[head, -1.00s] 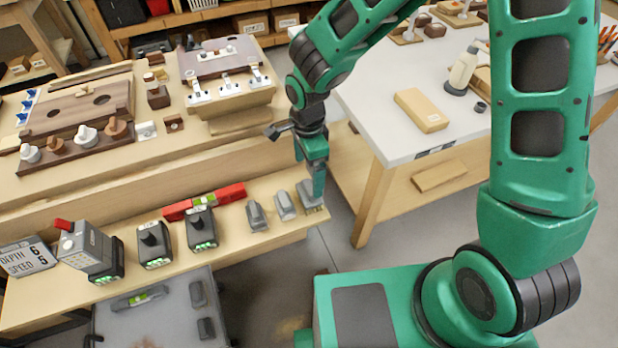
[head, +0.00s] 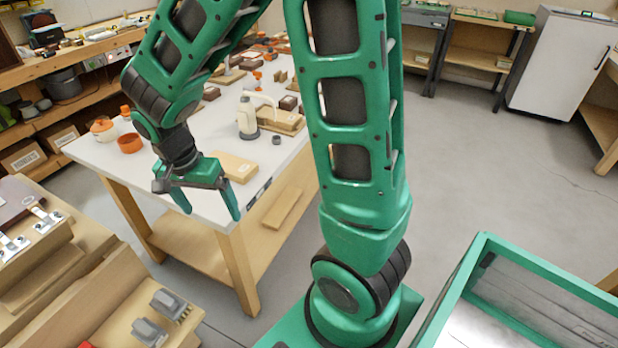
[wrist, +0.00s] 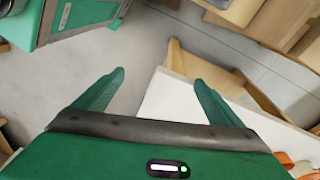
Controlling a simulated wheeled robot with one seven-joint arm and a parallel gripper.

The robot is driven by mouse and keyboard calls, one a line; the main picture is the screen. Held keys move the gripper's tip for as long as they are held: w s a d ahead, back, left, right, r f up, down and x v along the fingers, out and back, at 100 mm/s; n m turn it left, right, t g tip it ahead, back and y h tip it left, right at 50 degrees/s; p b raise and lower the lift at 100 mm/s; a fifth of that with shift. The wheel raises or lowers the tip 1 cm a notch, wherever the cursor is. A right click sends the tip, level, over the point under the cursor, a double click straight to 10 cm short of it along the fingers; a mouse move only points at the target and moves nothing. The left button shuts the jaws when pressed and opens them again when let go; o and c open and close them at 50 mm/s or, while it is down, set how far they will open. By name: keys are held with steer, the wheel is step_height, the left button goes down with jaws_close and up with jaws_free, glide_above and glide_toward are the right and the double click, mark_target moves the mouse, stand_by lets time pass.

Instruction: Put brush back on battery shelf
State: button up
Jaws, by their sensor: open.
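My gripper (head: 210,210) is open and empty in the head view. It hangs in front of the near corner of the white-topped table, its two green fingers spread and pointing down. In the wrist view my gripper (wrist: 160,80) also shows empty fingers, with grey floor and the white table edge beyond. The wooden battery shelf (head: 128,318) is at the lower left of the head view, only its right end in frame. Two grey pieces stand on it: an end piece (head: 168,303) and its neighbour (head: 148,332). I cannot tell whether either is the brush.
The white-topped table (head: 190,205) holds a tan block (head: 234,167), a white bottle (head: 247,118) and an orange ring (head: 129,143). A wooden bench with metal clips is at left.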

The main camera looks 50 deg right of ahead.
steer(key=s+d+r+n, duration=0.2)
steer(key=s+d+r, duration=0.45)
steer(key=d, duration=0.45)
steer(key=s+d+r+n+y, duration=0.1)
steer(key=s+d, duration=0.2)
steer(key=s, duration=0.4)
steer(key=s+d+r+n, duration=0.2)
steer(key=s+d, duration=0.1)
steer(key=s, duration=0.3)
steer(key=shift+s+y, duration=0.4)
steer(key=shift+d, duration=0.1)
